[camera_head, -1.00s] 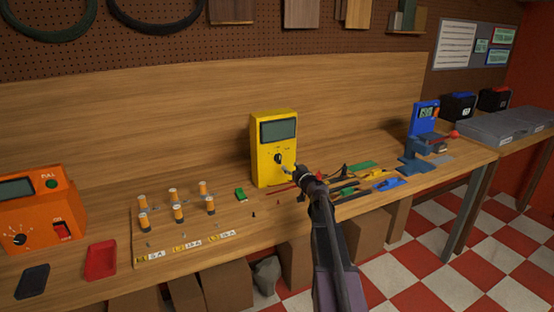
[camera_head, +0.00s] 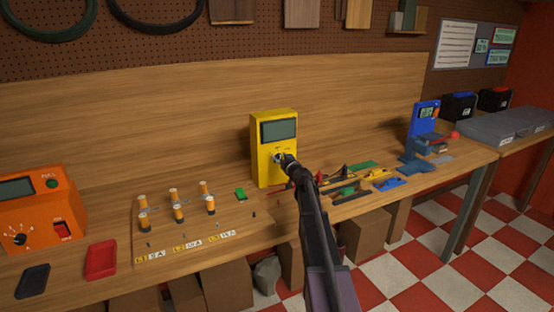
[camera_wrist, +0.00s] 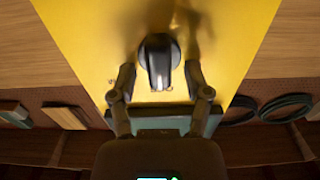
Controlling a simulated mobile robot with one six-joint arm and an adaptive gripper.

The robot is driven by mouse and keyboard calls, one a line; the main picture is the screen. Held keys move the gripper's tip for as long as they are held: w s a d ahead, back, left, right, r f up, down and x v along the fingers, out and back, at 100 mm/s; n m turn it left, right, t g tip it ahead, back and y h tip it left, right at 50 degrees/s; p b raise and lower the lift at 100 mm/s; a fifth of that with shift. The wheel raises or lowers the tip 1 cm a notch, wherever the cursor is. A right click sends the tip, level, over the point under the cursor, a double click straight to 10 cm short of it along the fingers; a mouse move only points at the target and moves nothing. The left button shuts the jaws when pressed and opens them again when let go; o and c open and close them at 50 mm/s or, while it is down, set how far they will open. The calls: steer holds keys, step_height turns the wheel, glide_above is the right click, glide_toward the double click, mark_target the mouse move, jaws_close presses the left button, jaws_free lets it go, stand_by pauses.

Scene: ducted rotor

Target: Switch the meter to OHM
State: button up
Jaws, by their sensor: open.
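The yellow meter (camera_head: 264,168) stands upright on the bench, with a grey screen (camera_head: 279,130) on its upper front. In the wrist view the meter's yellow face (camera_wrist: 90,40) fills the middle, upside down. Its black dial knob (camera_wrist: 158,60) with a pale pointer bar lies between and just beyond the fingertips. My gripper (camera_wrist: 160,82) is open, one finger on each side of the knob; I cannot tell whether either touches it. In the head view my gripper (camera_head: 283,159) is at the meter's front and hides most of the knob. The dial's labels are not readable.
An orange device (camera_head: 40,212) stands at the far left. Several orange-topped posts stand on a board (camera_head: 225,221) left of the meter. Coloured tools and leads lie right of it, near a blue device (camera_head: 424,118). A small green piece (camera_head: 240,194) lies near the meter.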

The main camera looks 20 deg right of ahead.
jaws_close()
steer(key=shift+a, duration=0.2)
steer(key=shift+d+m, duration=0.2)
steer(key=shift+m, duration=0.2)
steer(key=m, duration=0.4)
steer(key=shift+d, duration=0.25)
steer(key=m, duration=0.6)
steer(key=shift+w+d+f, duration=0.1)
steer(key=shift+d+f, duration=0.1)
steer(key=shift+d, duration=0.05)
